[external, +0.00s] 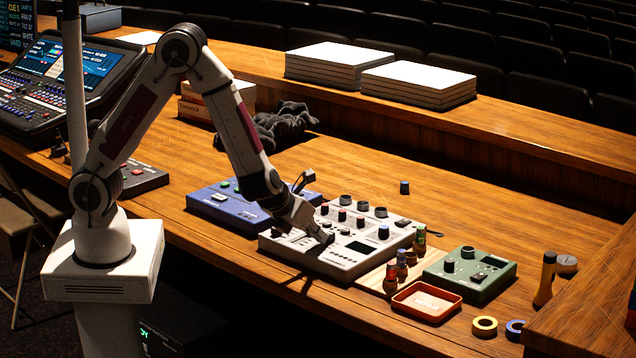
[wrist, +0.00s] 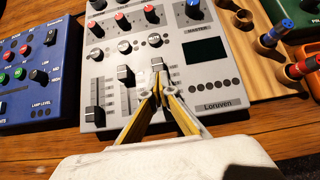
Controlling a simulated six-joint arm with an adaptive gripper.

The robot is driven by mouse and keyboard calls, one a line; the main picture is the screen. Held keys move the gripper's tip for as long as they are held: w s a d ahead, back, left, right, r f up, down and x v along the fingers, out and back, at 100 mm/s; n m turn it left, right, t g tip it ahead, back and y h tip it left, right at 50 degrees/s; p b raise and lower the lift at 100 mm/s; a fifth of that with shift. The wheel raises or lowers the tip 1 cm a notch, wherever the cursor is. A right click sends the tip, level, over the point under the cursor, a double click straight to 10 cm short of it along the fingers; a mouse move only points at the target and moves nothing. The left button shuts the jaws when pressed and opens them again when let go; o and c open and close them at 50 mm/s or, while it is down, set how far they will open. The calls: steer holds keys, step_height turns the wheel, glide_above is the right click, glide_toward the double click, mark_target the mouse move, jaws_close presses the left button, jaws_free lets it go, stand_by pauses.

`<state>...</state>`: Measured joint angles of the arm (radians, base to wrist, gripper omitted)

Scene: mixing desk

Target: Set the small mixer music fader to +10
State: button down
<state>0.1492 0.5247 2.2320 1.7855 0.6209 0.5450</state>
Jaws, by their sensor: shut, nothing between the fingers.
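The small mixer (external: 375,222) is a light grey box on the desk, with knobs, a dark screen and short faders. In the wrist view, the mixer (wrist: 222,30) shows three fader caps: a left one (wrist: 93,114) low in its slot, a middle one (wrist: 125,73) higher, and a right one (wrist: 158,64) highest. Which is the music fader I cannot read. My gripper (wrist: 157,86) is shut and empty, its tips over the right fader's slot, just below that cap. Contact cannot be told. The external view shows my gripper (external: 327,238) low over the mixer, hiding its faders.
A blue box (external: 232,208) stands left of the mixer. To the right are a wooden board with several coloured plugs (external: 402,262), an orange tray (external: 426,301) and a green box (external: 470,273). Tape rolls (external: 484,325) lie near the front edge. The desk behind the mixer is mostly clear.

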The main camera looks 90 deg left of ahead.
steer(key=shift+w+a, duration=0.1)
steer(key=shift+a, duration=0.05)
stand_by(0.4)
steer(key=shift+s+d, duration=0.75)
steer(key=shift+d, duration=0.1)
steer(key=shift+s+d, duration=0.75)
steer(key=v, duration=1)
steer(key=shift+a, duration=0.15)
